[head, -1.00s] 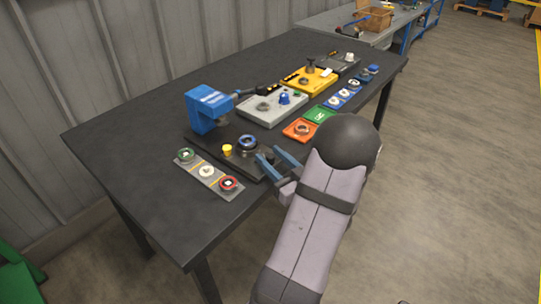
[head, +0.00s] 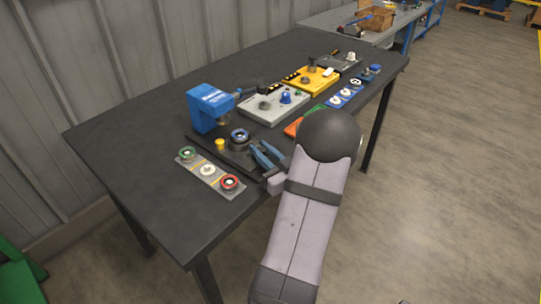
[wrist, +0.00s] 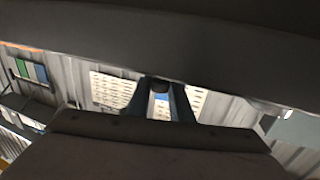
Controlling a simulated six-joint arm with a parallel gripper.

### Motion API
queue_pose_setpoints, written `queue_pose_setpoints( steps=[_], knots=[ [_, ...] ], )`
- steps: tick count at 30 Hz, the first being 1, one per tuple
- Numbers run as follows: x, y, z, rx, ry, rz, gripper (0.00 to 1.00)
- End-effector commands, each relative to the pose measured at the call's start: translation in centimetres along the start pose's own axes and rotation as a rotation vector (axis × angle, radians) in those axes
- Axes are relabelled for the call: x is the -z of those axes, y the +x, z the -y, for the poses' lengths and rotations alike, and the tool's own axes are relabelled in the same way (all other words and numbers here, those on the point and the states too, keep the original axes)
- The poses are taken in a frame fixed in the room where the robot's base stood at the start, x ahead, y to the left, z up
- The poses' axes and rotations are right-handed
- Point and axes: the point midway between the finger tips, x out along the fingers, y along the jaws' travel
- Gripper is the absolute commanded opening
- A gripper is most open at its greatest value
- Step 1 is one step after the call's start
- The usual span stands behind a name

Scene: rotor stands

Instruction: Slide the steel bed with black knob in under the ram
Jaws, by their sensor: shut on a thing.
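The blue press (head: 207,110) stands upright on a dark base on the table, with its head and ram overhanging to the right. The sliding bed lies in front of it, carrying a dark ring with a blue rim (head: 239,136); the bed's edges blend into the dark base. My gripper (head: 262,156) is at the bed's near end, shut on the black knob, which shows between the fingertips in the wrist view (wrist: 159,85). The knob is hidden in the head view. The ring is below and to the right of the press head, not clearly under the ram.
A yellow cap (head: 220,145) stands left of the ring. A grey strip (head: 208,171) with several round parts lies in front. A grey panel (head: 272,107) and a yellow one (head: 309,80) stand to the right. The table's left half is clear.

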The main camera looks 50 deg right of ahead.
Motion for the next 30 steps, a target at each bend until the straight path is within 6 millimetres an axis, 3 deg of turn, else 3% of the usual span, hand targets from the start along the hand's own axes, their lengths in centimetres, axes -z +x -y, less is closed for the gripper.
queue_pose_setpoints(
  steps=[6, 16, 17, 19, 30],
  knots=[
    [0.0, 3.2, 0.9, 0.003, -0.002, -0.001, 0.0],
    [0.0, 3.5, 0.9, -0.001, 0.0, -0.001, 0.0],
    [0.0, 3.5, 0.9, -0.001, 0.0, -0.001, 0.22],
    [0.0, 3.5, 0.9, -0.001, 0.0, -0.001, 0.38],
    [0.0, 3.2, 0.9, -0.002, 0.0, 0.0, 0.38]
  ],
)
